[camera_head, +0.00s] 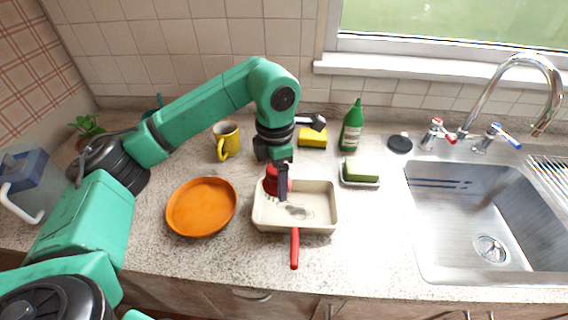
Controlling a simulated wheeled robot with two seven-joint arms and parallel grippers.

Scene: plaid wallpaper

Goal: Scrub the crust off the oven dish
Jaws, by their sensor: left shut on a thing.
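The cream oven dish (328,224) stands on the counter in the middle of the view, with a dark crust patch (298,211) on its floor. My left gripper (283,188) reaches down over the dish's back left part. It is shut on a red scrubbing tool (270,181), which my fingers partly hide. I cannot tell whether the tool touches the dish floor. A red handle (295,249) sticks out over the dish's front side; I cannot tell whether it is fixed to the dish. My right gripper is not in view.
An orange plate (201,206) lies left of the dish. Behind stand a yellow mug (226,142), a yellow block (313,138) and a green bottle (351,127). A green sponge (361,169) sits on a small tray to the right. The steel sink (455,255) is farther right.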

